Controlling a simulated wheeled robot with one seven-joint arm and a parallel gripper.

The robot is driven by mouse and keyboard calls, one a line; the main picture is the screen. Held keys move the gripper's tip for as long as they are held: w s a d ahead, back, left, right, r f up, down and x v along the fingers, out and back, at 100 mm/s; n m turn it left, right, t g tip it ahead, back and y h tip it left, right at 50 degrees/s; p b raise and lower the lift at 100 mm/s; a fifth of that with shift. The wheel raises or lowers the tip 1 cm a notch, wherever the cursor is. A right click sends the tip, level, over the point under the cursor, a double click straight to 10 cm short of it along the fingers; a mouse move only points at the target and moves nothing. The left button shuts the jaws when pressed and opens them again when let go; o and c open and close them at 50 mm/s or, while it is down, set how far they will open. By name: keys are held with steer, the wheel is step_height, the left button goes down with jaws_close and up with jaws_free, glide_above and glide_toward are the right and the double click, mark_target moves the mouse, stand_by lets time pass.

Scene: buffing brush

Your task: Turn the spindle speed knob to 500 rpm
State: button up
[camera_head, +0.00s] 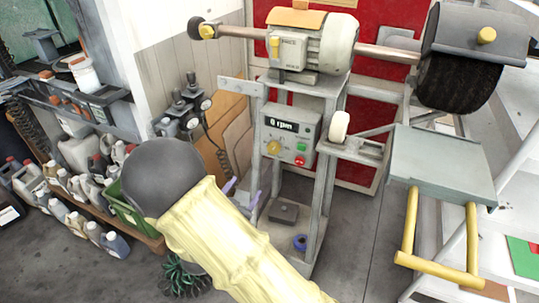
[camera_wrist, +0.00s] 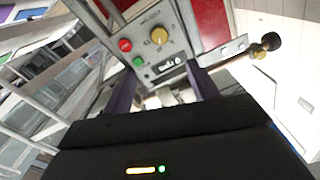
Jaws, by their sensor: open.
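The spindle speed knob (camera_head: 273,147) is a yellow dial on the grey control box (camera_head: 287,123). The box's display (camera_head: 281,125) reads 0 rpm. In the wrist view the box appears upside down, with the knob (camera_wrist: 158,36) above the display (camera_wrist: 168,70). A green button (camera_head: 301,147) and a red button (camera_head: 299,161) sit beside the knob. My gripper (camera_wrist: 164,88) is open and empty, its two purple fingers apart and pointing toward the box, with the knob beyond them. In the head view my arm hides most of the gripper; purple finger parts show left of the box.
The buffing machine's motor (camera_head: 310,45) stands above the box, with a black brush (camera_head: 455,82) at its right end. A grey plate with yellow handles (camera_head: 440,165) is at the right. Metal stand posts frame the box. Bottles (camera_head: 75,185) crowd the left.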

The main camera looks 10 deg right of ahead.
mark_target(272, 150)
steer(key=x, duration=1.7)
steer(key=c, duration=1)
